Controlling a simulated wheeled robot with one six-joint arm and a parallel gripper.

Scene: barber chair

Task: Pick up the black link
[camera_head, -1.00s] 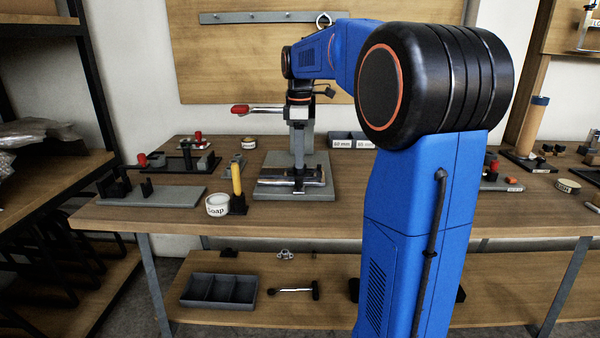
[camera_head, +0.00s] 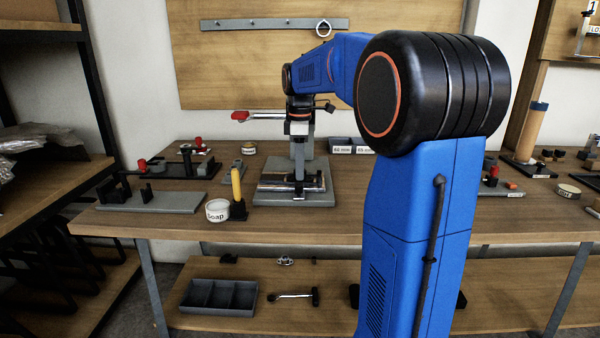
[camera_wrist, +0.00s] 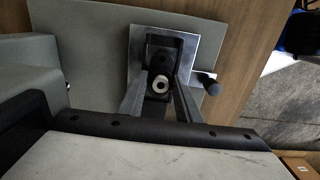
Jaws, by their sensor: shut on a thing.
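In the wrist view, the black link (camera_wrist: 162,70) is a small dark piece between the two fingers of my gripper (camera_wrist: 159,97). A pale ring with a dark centre shows at its near end. My gripper is shut on the link. Behind the link is a shiny metal block (camera_wrist: 178,49) on a grey base plate (camera_wrist: 90,45). In the head view, my gripper (camera_head: 299,178) points down at the metal block (camera_head: 275,182) on the base plate (camera_head: 285,199). The link is too small and dark to make out there, and I cannot tell whether it touches the block.
A red-handled lever (camera_head: 241,116) reaches left beside my wrist. A soap tub (camera_head: 217,211) and a yellow-handled tool (camera_head: 237,186) stand left of the base plate. A grey fixture (camera_head: 165,202) is farther left. A divided grey tray (camera_head: 215,295) lies on the lower shelf.

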